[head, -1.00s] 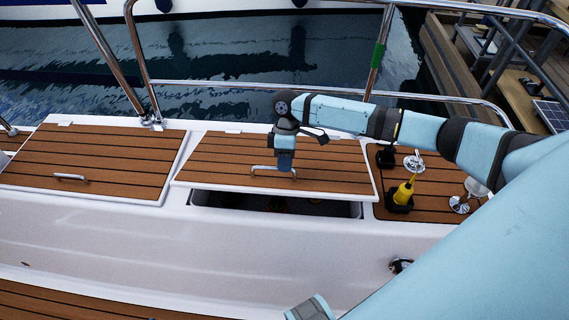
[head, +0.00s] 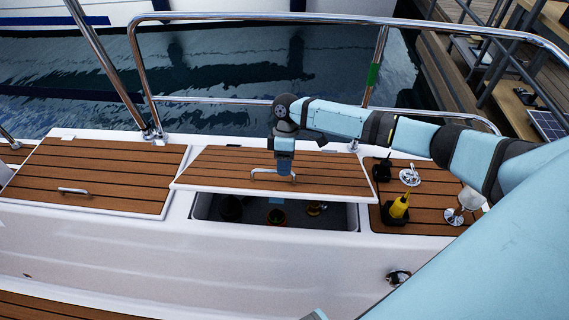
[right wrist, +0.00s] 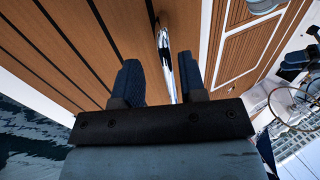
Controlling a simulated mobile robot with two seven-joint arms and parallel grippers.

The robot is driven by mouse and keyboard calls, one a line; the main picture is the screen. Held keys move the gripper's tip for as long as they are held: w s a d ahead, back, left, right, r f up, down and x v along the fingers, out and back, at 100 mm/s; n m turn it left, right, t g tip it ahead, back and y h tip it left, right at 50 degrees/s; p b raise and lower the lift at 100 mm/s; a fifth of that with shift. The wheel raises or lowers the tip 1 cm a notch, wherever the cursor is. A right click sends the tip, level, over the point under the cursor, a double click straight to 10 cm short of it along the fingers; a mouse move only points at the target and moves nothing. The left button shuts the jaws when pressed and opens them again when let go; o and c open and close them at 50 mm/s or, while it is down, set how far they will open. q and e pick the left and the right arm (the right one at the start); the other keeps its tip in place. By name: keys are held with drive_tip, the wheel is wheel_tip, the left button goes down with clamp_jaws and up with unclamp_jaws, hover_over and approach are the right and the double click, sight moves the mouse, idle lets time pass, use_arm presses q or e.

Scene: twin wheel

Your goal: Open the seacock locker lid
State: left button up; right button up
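The seacock locker lid (head: 225,170) is the middle teak-topped lid in the head view. It is tilted, its front edge raised above the locker opening (head: 340,217). My right gripper (head: 284,176) is at the lid's metal bar handle (head: 262,171). In the right wrist view, the two fingers of the right gripper (right wrist: 158,85) stand apart with the handle (right wrist: 164,50) running between them, closer to the right finger. Inside the locker I see a red and green item (head: 276,216), a yellow fitting (head: 315,208) and a dark round shape (head: 231,208). My left gripper is not in view.
Another teak lid (head: 95,175) with a handle lies shut at the left. On the right deck panel stand a yellow and black tool (head: 398,207) and metal fittings (head: 409,176). A steel rail (head: 270,100) runs behind the lids, with water beyond.

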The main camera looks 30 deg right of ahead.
drive_tip(key=v, duration=1.4)
drive_tip(key=shift+p, duration=0.4)
drive_tip(key=shift+d+f, duration=0.1)
drive_tip(key=shift+f, duration=0.05)
